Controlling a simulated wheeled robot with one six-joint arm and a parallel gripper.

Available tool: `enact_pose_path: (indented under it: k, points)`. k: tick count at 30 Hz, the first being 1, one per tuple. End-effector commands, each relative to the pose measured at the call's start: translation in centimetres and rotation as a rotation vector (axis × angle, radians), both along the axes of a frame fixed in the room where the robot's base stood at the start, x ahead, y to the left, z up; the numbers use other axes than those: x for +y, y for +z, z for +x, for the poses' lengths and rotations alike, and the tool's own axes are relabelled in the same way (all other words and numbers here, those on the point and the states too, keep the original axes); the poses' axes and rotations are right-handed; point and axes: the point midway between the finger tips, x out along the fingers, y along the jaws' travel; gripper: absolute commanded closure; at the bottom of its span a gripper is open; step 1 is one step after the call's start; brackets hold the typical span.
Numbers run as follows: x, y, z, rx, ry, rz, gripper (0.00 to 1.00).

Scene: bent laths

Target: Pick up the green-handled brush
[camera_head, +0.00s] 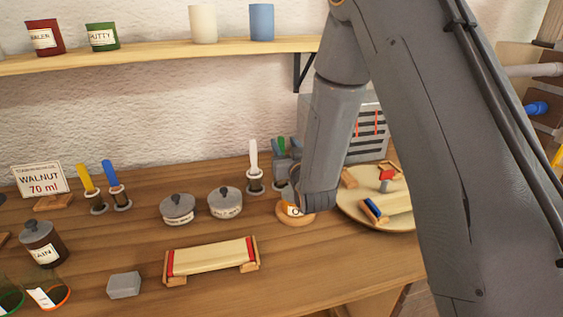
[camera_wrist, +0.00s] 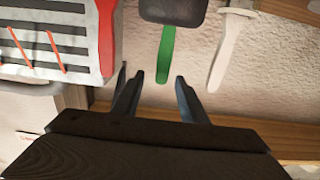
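The green-handled brush shows its green handle (camera_wrist: 166,55) in the wrist view, with a dark grey rounded block (camera_wrist: 173,10) at the handle's far end. What lies beyond the block is out of frame. In the head view, a bit of green (camera_head: 281,143) shows above grey parts, left of my arm. In the wrist view my gripper (camera_wrist: 151,73) is open, with its two dark fingers apart. The handle's free end appears in the gap between the fingertips, nearer the right one. Nothing is held; I cannot tell the distance in depth.
A white-handled brush (camera_head: 254,165) stands close to the left in a holder. A grey slatted box (camera_wrist: 55,40) is on the other side, behind my arm in the head view. Two lidded pots (camera_head: 178,209) and a round wooden board (camera_head: 395,220) are nearby.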

Motion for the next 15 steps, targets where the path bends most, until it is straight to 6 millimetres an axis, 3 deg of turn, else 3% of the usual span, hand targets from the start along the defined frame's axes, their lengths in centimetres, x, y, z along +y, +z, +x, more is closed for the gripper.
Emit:
enact_pose_path:
  k: [7, 15]
  points:
    - [0.8, 0.1, 3.0, 0.000, -0.003, 0.000, 0.61]
    - [0.8, -0.1, 3.6, 0.001, -0.004, 0.000, 0.61]
